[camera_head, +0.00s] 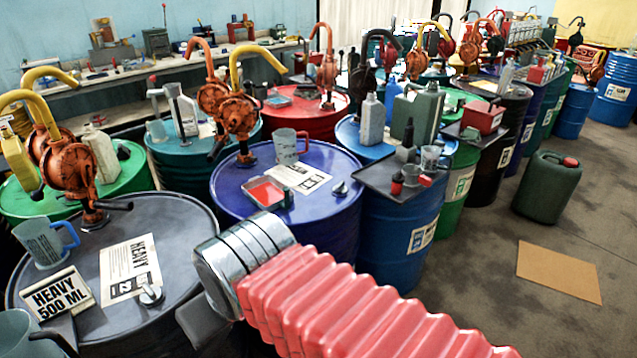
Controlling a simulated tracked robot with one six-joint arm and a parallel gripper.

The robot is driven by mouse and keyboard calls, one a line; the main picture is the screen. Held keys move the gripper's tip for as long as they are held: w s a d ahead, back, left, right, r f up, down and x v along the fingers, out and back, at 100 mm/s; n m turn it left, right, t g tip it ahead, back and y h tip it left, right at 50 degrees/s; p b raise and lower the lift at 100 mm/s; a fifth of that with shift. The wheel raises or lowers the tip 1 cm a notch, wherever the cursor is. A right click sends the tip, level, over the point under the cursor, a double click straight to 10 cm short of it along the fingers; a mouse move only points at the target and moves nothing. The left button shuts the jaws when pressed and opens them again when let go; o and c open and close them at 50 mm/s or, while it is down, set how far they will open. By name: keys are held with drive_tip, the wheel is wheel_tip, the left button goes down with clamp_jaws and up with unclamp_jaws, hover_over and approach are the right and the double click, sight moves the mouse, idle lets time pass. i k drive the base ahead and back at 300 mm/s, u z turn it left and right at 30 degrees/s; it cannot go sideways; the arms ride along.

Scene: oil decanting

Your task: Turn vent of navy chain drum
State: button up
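A navy-blue drum (230,205) stands mid-left, upright. The label's small text is unreadable, so I cannot confirm the word chain. My arm, with pink bellows and a silver ringed cuff, crosses in front of the drum's lower side. A dark grey part below the cuff may belong to my gripper; no fingertips can be made out.
A grey drum (195,222) marked HEAVY 500 ML stands at front left with its own vent knob (150,295), jug and pump. A blue drum (390,235) with a dark tray is close on the right.

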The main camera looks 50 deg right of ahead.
sight(340, 187)
drive_tip(key=u, duration=1)
drive_tip(key=k, duration=0.9)
drive_tip(key=z, duration=1.2)
drive_tip(key=i, duration=1)
